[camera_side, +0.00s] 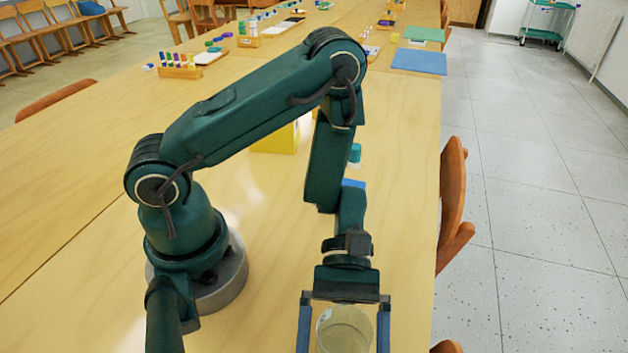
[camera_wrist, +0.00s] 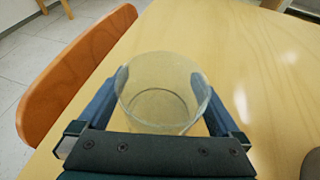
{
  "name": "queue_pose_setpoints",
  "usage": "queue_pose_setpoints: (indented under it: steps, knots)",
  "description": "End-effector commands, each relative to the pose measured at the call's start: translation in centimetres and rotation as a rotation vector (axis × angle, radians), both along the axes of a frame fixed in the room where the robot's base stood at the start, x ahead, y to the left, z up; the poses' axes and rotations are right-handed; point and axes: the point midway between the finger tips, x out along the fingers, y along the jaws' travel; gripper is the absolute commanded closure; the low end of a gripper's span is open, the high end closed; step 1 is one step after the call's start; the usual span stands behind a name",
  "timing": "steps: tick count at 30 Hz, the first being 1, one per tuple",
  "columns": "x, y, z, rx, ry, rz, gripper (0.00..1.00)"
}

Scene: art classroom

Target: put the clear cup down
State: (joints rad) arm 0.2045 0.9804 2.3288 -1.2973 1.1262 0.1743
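The clear cup (camera_side: 345,331) is at the bottom edge of the side view, between the two blue fingers of my gripper (camera_side: 344,330). Its lower part is cut off there. In the wrist view the clear cup (camera_wrist: 160,98) stands with its round rim toward the camera. The fingers of my gripper (camera_wrist: 160,88) lie along both sides of it, and their tips show against its walls. My gripper looks shut on the cup. I cannot tell whether the cup's base touches the table.
The wooden table (camera_side: 90,250) is bare around my gripper. A brown chair (camera_side: 452,205) stands at its right edge; a chair back (camera_wrist: 75,70) is close in the wrist view. Farther back are a yellow box (camera_side: 275,140), a blue sheet (camera_side: 419,61) and a marker holder (camera_side: 180,72).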

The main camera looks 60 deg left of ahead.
Motion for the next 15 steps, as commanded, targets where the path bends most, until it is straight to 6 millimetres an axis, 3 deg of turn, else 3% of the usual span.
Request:
queue_pose_setpoints:
  steps: [8,15]
  knots:
    - [0.7,0.9,0.7,-0.004,-0.002,0.005,0.00]
    - [2.8,4.2,2.3,-0.004,-0.006,0.009,0.00]
